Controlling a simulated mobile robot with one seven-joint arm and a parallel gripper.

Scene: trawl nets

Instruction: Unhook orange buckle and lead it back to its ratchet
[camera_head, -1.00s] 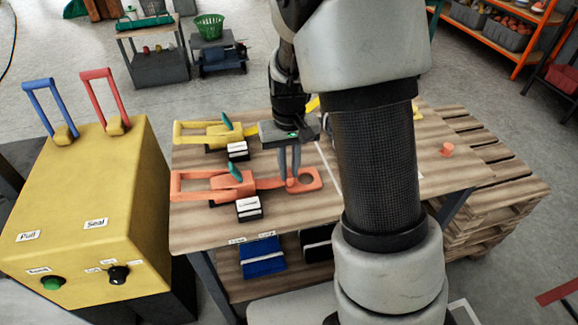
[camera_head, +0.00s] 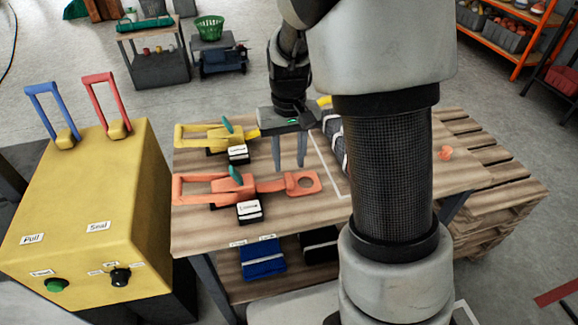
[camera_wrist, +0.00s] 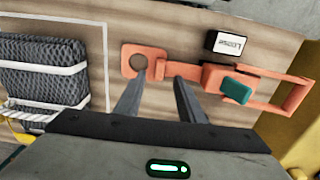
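The orange buckle (camera_head: 302,183), a flat plate with a round hole, lies on the wooden table at the end of a short orange strap beside the orange ratchet (camera_head: 222,185). The buckle also shows in the wrist view (camera_wrist: 133,58), with the ratchet (camera_wrist: 220,78) to its right there. An orange peg (camera_head: 446,153) stands apart at the table's right side. My gripper (camera_head: 289,167) is open and empty, its fingers spread and pointing down near the buckle and strap. In the wrist view, my gripper (camera_wrist: 160,78) has its fingertips either side of the strap's line, apparently above it.
A yellow ratchet (camera_head: 205,134) lies behind the orange one. A dark net bundle (camera_wrist: 45,70) with white bands lies beside the buckle inside a white outline. A black labelled block (camera_head: 250,211) stands before the orange ratchet. A yellow control box (camera_head: 80,200) stands left.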

